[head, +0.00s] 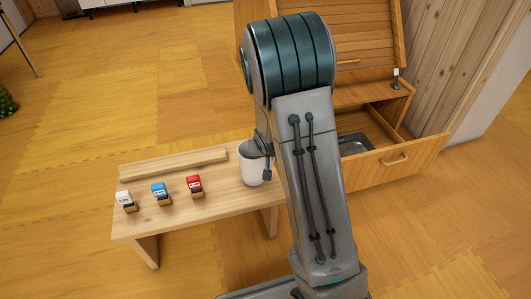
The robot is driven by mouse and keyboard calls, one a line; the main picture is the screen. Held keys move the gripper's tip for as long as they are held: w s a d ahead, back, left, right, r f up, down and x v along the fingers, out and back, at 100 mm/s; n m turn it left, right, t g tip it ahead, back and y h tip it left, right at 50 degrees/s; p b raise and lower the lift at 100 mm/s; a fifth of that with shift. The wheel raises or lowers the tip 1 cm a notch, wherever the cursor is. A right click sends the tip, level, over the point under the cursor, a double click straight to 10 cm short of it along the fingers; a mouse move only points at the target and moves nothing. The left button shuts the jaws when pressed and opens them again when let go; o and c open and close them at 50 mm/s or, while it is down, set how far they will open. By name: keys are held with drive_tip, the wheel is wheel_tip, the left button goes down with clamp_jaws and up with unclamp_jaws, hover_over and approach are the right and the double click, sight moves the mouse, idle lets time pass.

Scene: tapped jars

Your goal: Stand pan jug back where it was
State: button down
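A white jug (250,165) with a dark inside stands upright at the right part of the low wooden table (218,199). My arm rises in front of it and hides its right side. A small grey part of my gripper (266,155) shows at the jug's right rim, and the rest is hidden behind my arm. I cannot tell whether its fingers are open or shut, or whether they touch the jug. A grey metal pan (355,145) sits in the open drawer (397,161) right of my arm, partly hidden.
Three small blocks with wooden bases stand in a row on the table: white (124,199), blue (159,190) and red (194,184). A wooden strip (173,164) lies along the table's back edge. The wooden cabinet (375,98) has its lid raised. The floor left of the table is clear.

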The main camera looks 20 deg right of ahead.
drive_tip(key=shift+f+b, duration=0.35)
drive_tip(key=shift+f, duration=0.05)
idle(0.4)
drive_tip(key=c, duration=1.4)
unclamp_jaws()
drive_tip(key=shift+c, duration=0.2)
drive_tip(key=p+v, duration=0.4)
drive_tip(key=v, duration=0.4)
drive_tip(key=shift+r, duration=0.1)
